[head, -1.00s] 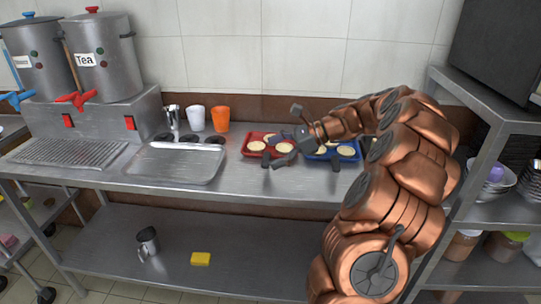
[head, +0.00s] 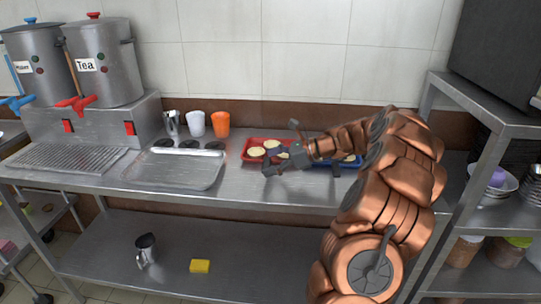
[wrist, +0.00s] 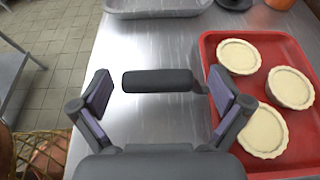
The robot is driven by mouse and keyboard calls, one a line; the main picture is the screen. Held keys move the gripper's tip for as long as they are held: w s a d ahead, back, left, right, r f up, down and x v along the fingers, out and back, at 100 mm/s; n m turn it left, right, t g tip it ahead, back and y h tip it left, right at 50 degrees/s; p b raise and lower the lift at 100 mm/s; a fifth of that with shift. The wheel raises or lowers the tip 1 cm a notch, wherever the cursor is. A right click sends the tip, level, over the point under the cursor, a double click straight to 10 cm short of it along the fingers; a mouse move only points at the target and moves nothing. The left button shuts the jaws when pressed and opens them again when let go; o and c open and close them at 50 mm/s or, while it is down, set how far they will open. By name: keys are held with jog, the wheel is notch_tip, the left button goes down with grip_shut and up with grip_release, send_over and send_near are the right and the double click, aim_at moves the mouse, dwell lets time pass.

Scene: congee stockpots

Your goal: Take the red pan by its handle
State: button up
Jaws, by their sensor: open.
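The red pan (head: 251,143) lies on the steel counter and holds several pale round pastries. It also fills the right side of the wrist view (wrist: 308,54). Its dark handle (wrist: 157,80) sticks out to the left in the wrist view, over the counter. My gripper (wrist: 161,92) is open, with one finger on each side of the handle and gaps between the pads and the handle. In the head view my gripper (head: 277,160) is at the pan's front edge and hides part of the pan and its handle.
A blue pan (head: 350,160) sits right of the red one, partly behind my arm. A steel tray (head: 176,168) lies to the left. An orange cup (head: 220,124) and a white cup (head: 195,124) stand behind. A shelf rack (head: 497,125) is at the right.

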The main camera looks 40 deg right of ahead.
jog(key=shift+w+a+f, duration=0.15)
jog(key=shift+w+a, duration=0.1)
jog(key=shift+w, duration=0.05)
jog(key=shift+c, duration=0.4)
jog(key=c, duration=1.4)
